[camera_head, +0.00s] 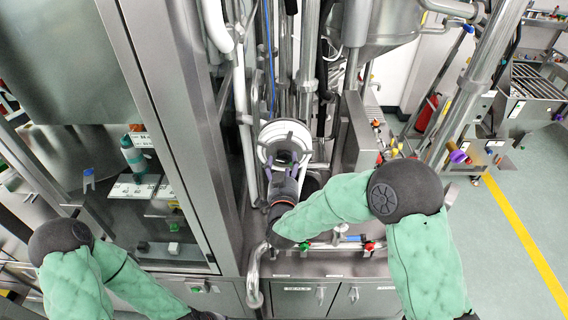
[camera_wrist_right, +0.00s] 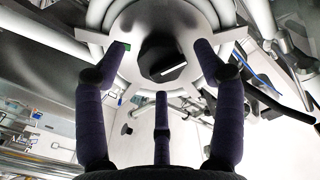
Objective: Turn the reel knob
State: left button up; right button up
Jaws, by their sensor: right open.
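The reel knob (camera_wrist_right: 165,58) is a dark round knob with a white line on it, at the centre of a pale metal reel (camera_wrist_right: 140,18) in the right wrist view. In the head view the white round reel (camera_head: 270,133) stands in the middle among pipes, and my gripper partly hides its centre. My right gripper (camera_head: 284,170) reaches up in front of the reel. In the wrist view its dark fingers (camera_wrist_right: 162,72) are spread apart, with the knob between the two upper tips and nothing visibly held. My left arm shows at lower left; its gripper is out of view.
A tall steel cabinet (camera_head: 160,60) with a glass window stands close on the left. Vertical pipes (camera_head: 308,60) and a steel panel (camera_head: 358,135) flank the reel. Small red and green valves (camera_head: 369,246) sit below, above a steel counter (camera_head: 330,268). Open floor lies right.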

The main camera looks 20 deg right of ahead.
jog(key=shift+w, duration=0.1)
jog(key=c, duration=1)
jog(key=shift+n+b, duration=0.45)
jog(key=shift+n, duration=0.25)
jog(key=shift+c, duration=0.3)
jog(key=o, duration=1.1)
jog(key=shift+c, duration=0.2)
jog(key=v, duration=1.2)
